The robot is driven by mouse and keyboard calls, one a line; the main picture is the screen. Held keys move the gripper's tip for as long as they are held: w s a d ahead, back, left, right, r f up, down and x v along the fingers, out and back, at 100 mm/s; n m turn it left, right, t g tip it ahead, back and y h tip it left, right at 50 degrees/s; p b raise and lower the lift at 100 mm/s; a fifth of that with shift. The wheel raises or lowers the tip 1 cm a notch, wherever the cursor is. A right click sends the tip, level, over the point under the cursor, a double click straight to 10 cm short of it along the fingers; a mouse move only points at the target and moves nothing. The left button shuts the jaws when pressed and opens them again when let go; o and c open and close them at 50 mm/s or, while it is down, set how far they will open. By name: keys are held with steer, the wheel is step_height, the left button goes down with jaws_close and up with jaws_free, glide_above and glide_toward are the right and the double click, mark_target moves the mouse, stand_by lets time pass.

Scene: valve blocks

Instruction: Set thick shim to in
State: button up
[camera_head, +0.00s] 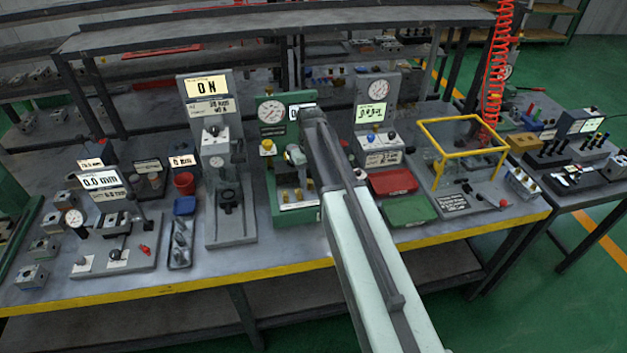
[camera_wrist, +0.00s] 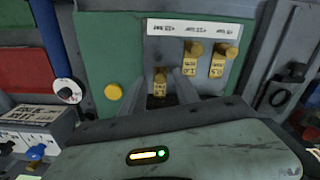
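The green gauge station (camera_head: 297,213) holds a row of brass-coloured tabs along its base. In the wrist view, three tabs show below a white label strip (camera_wrist: 194,27): a left tab (camera_wrist: 159,86), a middle tab (camera_wrist: 191,58) and a right tab (camera_wrist: 218,61). The left tab sits lower in the picture than the others. The lettering is too small to tell which is the thick shim. My gripper (camera_wrist: 165,78) is at the left tab, its grey fingers spread on either side; contact is not clear. In the head view my arm hides the gripper and part of the station.
A tall grey press stand (camera_head: 230,225) is left of the green station. A grey gauge stand (camera_head: 377,120), red tray (camera_head: 393,182) and green tray (camera_head: 409,211) are right of it. A yellow frame guard (camera_head: 463,120) stands farther right. The bench's yellow front edge (camera_head: 180,289) is clear.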

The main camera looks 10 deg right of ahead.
steer(key=shift+s, duration=0.1)
steer(key=shift+r, duration=0.1)
step_height(320, 180, up, 8)
steer(key=p, duration=0.7)
steer(key=shift+p, duration=0.4)
